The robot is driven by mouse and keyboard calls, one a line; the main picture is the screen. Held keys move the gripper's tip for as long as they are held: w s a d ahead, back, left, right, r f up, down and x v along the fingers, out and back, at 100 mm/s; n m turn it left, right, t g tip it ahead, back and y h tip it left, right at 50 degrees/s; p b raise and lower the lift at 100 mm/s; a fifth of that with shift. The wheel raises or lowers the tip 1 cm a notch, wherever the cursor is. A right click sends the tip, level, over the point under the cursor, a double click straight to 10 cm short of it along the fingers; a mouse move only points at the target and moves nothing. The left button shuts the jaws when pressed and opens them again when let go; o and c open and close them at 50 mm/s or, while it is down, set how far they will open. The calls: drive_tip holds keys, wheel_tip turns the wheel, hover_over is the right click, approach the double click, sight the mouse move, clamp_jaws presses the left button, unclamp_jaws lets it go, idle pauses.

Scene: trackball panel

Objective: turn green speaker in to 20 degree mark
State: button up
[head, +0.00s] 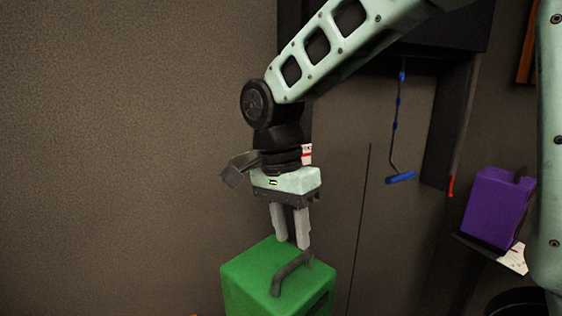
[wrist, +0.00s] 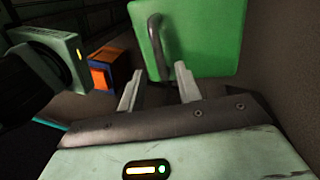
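A green speaker (head: 250,276) stands at the bottom middle of the head view, with a dark grey handle (head: 289,275) on its top. The green speaker also fills the top middle of the wrist view (wrist: 210,40), where its handle (wrist: 156,38) shows at its left side. My gripper (head: 292,243) points down just above the speaker's top, close to the handle's far end. In the wrist view the two fingers (wrist: 157,82) are apart with nothing between them. I cannot tell whether a finger touches the handle. No degree marks can be made out near the green speaker.
A purple speaker (head: 492,207) stands on a dark shelf (head: 478,250) with a white marked card (head: 514,259) at the right. A blue-handled tool (head: 400,178) hangs on the back wall. An orange and blue box (wrist: 109,68) shows in the wrist view. The left wall area is bare.

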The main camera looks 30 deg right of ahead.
wheel_tip(320, 180, up, 13)
drive_tip(key=w+b, duration=0.1)
drive_tip(key=w, duration=0.1)
drive_tip(key=shift+w+a+b, duration=0.25)
drive_tip(key=shift+a+b, duration=0.15)
drive_tip(key=shift+a, duration=0.05)
